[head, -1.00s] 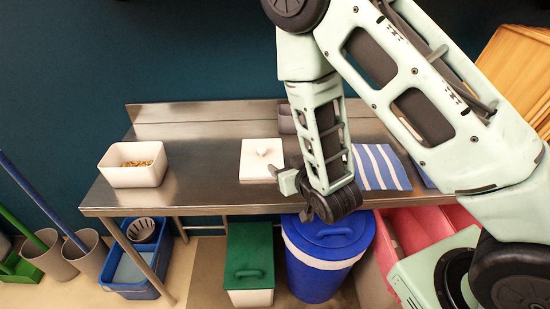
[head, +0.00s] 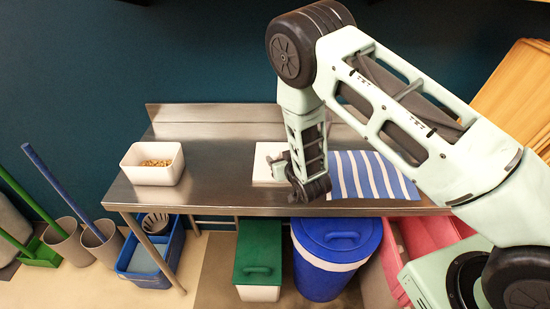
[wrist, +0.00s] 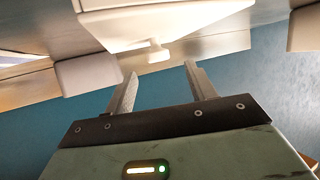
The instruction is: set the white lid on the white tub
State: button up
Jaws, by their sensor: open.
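The white lid (head: 263,163) is a flat square plate lying on the steel table. In the wrist view the lid (wrist: 185,22) shows its small knob (wrist: 158,52) in front of my fingers. The white tub (head: 150,176) stands open on the left of the table with brown beans inside. My gripper (wrist: 160,82) is open and empty, its two fingers pointing toward the knob, one on either side of its line. In the head view my gripper (head: 279,167) is at the lid's right side and covers part of it; the knob cannot be made out there.
A blue-and-white striped cloth (head: 370,178) lies right of the lid. The table (head: 215,180) is clear between lid and tub. Below are a green-lidded bin (head: 258,255), a blue bin (head: 335,265) and a blue bucket (head: 150,262). A pale container (wrist: 85,73) shows in the wrist view.

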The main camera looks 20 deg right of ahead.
jog(key=shift+p+x, duration=0.75)
jog(key=shift+x, duration=1.25)
jog(key=shift+d+f, duration=0.1)
jog(key=shift+s, duration=0.1)
jog(key=c, duration=1.2)
jog(key=shift+o, duration=0.2)
jog(key=shift+r, duration=0.2)
notch_tip(320, 180, up, 9)
jog(key=b, duration=0.6)
send_near(275, 152)
jog(key=d, duration=0.2)
jog(key=shift+s+d+r+m+h, duration=0.3)
jog(key=shift+r+h, duration=0.05)
jog(key=shift+h, duration=0.05)
jog(key=s+d, duration=0.1)
jog(key=s, duration=0.1)
jog(key=s+f+b, duration=0.1)
jog(key=s, duration=0.1)
jog(key=s+d+f, duration=0.1)
jog(key=s, duration=0.2)
jog(key=shift+d+f+b, duration=0.2)
jog(key=shift+d+b, duration=0.15)
jog(key=d, duration=0.2)
jog(key=s+d, duration=0.1)
jog(key=d, duration=0.2)
jog(key=shift+s+d, duration=0.15)
jog(key=shift+d, duration=0.1)
